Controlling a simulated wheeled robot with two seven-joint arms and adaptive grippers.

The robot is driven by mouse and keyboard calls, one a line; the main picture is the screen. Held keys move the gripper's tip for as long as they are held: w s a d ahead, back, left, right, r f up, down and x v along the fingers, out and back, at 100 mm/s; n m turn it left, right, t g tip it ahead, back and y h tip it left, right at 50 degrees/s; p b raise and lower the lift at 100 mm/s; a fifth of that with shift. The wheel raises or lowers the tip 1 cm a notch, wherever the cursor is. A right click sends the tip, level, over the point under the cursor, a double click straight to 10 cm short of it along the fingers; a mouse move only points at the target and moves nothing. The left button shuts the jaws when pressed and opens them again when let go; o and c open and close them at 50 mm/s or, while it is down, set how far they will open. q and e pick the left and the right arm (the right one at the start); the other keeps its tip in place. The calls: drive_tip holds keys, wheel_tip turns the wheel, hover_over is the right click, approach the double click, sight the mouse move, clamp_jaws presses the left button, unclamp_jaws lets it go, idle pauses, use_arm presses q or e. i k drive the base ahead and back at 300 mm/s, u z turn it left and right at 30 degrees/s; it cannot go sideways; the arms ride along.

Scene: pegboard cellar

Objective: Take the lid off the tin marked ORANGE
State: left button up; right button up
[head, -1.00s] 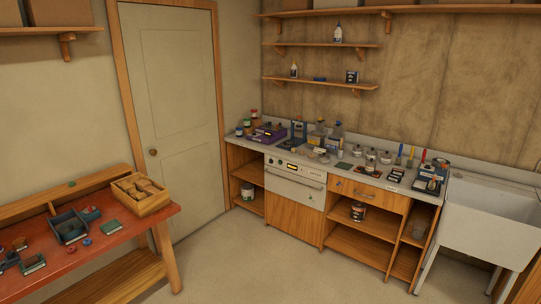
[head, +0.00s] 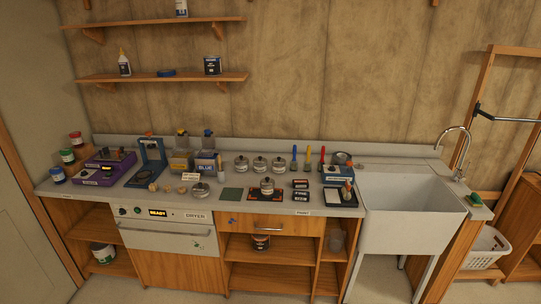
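I cannot read the word ORANGE on anything in the head view, so I cannot tell which tin it is. Several small round silver tins with dark knobs stand on the counter: a left one (head: 241,164), a middle one (head: 260,165) and a right one (head: 279,165) in a row at the back, and another tin (head: 267,187) nearer the front. A labelled tin (head: 260,242) sits on the open shelf below. A dark tin (head: 212,66) stands on the wall shelf. Neither of my grippers is in view.
The counter (head: 225,209) is crowded. A dryer (head: 170,240) reading READY is below; a sink (head: 412,215) is at right.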

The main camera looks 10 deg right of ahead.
sight(266, 183)
drive_tip(key=z, duration=0.45)
drive_tip(key=i, duration=1.8)
drive_tip(key=z, duration=0.45)
